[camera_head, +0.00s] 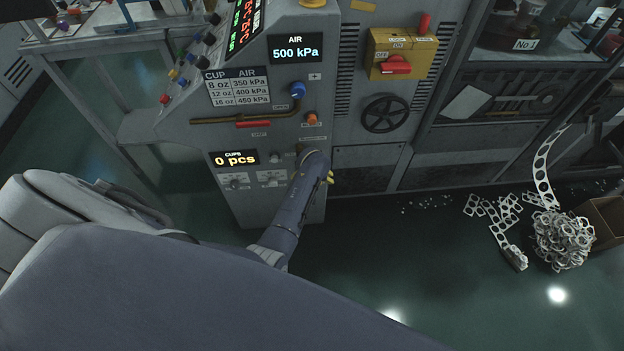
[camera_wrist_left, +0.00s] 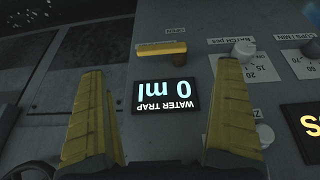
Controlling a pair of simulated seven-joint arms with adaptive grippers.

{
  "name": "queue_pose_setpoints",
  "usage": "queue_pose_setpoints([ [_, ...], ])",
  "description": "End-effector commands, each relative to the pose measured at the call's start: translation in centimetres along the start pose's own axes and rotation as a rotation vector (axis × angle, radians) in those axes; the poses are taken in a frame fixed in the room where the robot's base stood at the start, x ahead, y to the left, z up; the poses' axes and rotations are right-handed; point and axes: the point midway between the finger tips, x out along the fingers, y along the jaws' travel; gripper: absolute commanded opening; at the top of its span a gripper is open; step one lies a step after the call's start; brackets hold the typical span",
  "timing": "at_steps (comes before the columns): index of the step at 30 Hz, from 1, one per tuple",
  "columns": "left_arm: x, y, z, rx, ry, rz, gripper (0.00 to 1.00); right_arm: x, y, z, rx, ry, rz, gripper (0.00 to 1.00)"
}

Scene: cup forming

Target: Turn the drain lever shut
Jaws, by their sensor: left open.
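A yellow lever (camera_wrist_left: 160,48), which I take for the drain lever, sits on the grey panel in the left wrist view. It lies crosswise in that view, beside a small OPEN label. The WATER TRAP display (camera_wrist_left: 165,95), upside down there, reads 0 ml. My left gripper (camera_wrist_left: 160,72) is open and empty. Its yellow fingers stand wide apart, with the lever beyond their tips and between their lines. In the head view my left arm hides the lever, and only bits of yellow finger show past it. My right gripper is not in view.
Knobs, including a white batch knob (camera_wrist_left: 243,48), sit close to the right finger in the wrist view. In the head view, a red handle (camera_head: 253,123), a blue knob (camera_head: 297,89) and a black handwheel (camera_head: 385,113) are on the machine front.

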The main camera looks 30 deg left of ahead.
Motion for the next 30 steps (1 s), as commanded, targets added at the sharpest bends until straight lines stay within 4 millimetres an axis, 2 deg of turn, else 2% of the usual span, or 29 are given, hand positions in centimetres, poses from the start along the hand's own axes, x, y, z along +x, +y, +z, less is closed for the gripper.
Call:
queue_pose_setpoints([
  [7, -0.9, -0.1, 0.0, -0.001, 0.000, 0.000, 1.00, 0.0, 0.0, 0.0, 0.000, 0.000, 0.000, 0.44],
  [23, -0.9, 0.0, -0.1, 0.018, 0.002, 0.001, 1.00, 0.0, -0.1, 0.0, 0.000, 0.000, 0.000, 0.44],
  [26, -0.9, 0.8, -0.8, 0.055, 0.039, 0.038, 1.00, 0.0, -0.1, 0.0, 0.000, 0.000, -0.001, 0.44],
  [30, 0.6, 3.3, -1.0, 0.149, 0.110, 0.117, 1.00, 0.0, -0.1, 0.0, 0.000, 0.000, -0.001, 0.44],
])
